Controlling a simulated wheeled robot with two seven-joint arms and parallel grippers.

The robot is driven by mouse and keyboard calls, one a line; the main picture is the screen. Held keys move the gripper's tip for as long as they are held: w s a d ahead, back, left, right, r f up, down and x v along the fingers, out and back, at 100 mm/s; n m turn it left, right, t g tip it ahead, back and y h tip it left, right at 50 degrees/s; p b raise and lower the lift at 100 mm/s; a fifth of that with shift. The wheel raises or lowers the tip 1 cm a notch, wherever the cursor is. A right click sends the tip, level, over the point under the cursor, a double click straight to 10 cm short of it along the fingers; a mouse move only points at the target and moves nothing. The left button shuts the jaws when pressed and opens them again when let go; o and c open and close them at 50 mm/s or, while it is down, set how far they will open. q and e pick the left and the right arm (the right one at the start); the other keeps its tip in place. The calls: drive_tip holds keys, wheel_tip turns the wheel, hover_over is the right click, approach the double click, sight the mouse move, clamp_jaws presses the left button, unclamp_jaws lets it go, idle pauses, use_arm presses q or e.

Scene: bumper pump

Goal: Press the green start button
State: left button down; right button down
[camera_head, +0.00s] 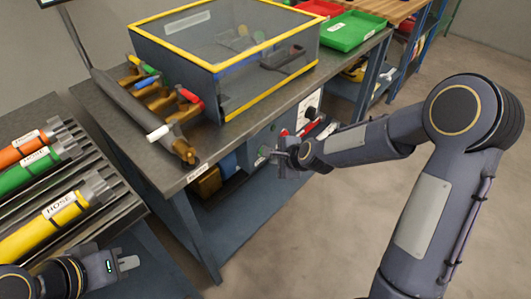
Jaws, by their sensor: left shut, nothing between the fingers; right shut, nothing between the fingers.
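A small greenish round part (263,151), which looks like the green start button, sits on the blue-grey front panel under the table edge. It is small and partly hidden by my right gripper. My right gripper (278,157) is shut and empty, right in front of that panel. Its tips are very close to the greenish part; I cannot tell whether they touch it. My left gripper (128,263) is shut and empty at the lower left, beside the hose rack and well away from the panel.
A clear box with yellow edges (177,17) stands on the grey table (99,101). Valves with coloured handles (187,95) line its left side. Labelled hoses (45,225) lie at left.

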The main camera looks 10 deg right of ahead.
drive_tip(key=shift+w+a, duration=0.1)
drive_tip(key=shift+w, duration=0.05)
idle(0.4)
drive_tip(key=shift+w+a, duration=0.15)
drive_tip(key=shift+w, duration=0.05)
drive_tip(key=shift+w+a+p, duration=0.3)
drive_tip(key=shift+w+a, duration=0.05)
drive_tip(key=shift+w, duration=0.05)
idle(0.8)
idle(0.4)
drive_tip(key=shift+s+d+b, duration=0.55)
drive_tip(key=shift+s+d, duration=0.05)
drive_tip(key=shift+s, duration=0.15)
drive_tip(key=s+d+b, duration=0.1)
drive_tip(key=s, duration=0.1)
drive_tip(key=s+d+b, duration=0.2)
